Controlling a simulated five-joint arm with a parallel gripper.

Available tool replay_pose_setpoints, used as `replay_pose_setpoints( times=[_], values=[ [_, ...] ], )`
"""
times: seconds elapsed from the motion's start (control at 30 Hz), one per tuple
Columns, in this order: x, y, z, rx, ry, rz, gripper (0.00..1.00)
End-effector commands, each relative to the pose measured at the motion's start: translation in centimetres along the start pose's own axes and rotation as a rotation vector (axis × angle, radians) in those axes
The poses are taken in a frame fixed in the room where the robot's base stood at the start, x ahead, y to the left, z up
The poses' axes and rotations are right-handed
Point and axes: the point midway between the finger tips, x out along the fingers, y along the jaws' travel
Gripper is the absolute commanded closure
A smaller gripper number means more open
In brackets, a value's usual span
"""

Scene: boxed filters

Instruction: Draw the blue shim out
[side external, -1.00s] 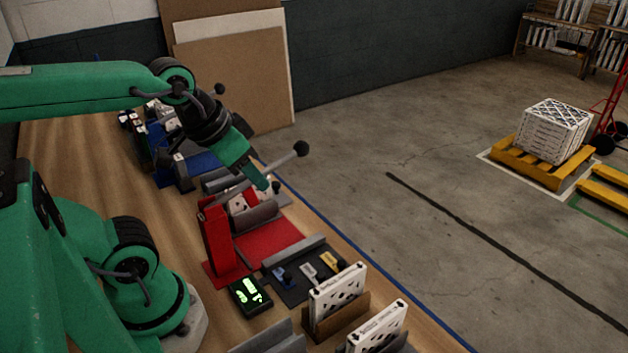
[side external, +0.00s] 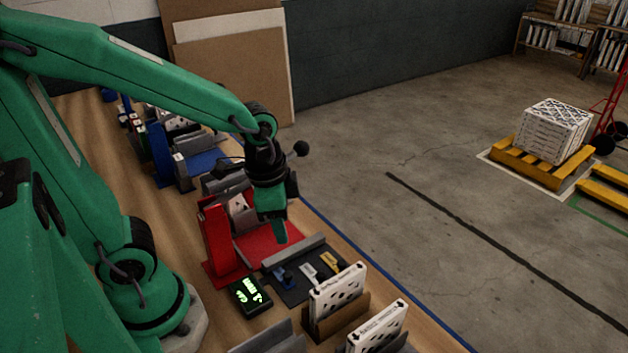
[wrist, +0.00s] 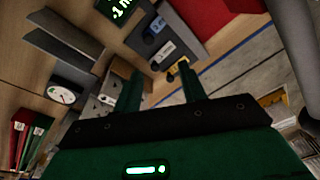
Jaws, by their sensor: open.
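The blue shim (side external: 284,279) lies on a dark tray (side external: 293,295), at the left of a row with a white shim (side external: 308,269) and a yellow shim (side external: 328,258). In the wrist view the blue shim (wrist: 155,27) shows near the top, above the white shim (wrist: 165,50) and the yellow shim (wrist: 178,68). My gripper (side external: 280,238) points down above the far side of the tray, apart from the shims. In the wrist view my gripper (wrist: 160,84) is open and its gap is empty.
A red fixture (side external: 217,238) stands left of the tray. A black readout box (side external: 250,296) with green digits sits in front of it. The table's blue-lined edge runs along the right.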

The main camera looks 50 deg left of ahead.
Motion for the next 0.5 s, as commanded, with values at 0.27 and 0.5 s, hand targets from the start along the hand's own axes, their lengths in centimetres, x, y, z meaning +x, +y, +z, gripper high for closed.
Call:
replay_pose_setpoints(
  times=[0.27,0.5],
  values=[
    [3.8,1.2,-0.1,0.184,-0.101,0.059,0.59],
    [4.6,1.5,-0.1,0.225,-0.12,0.072,0.59]
  ],
)
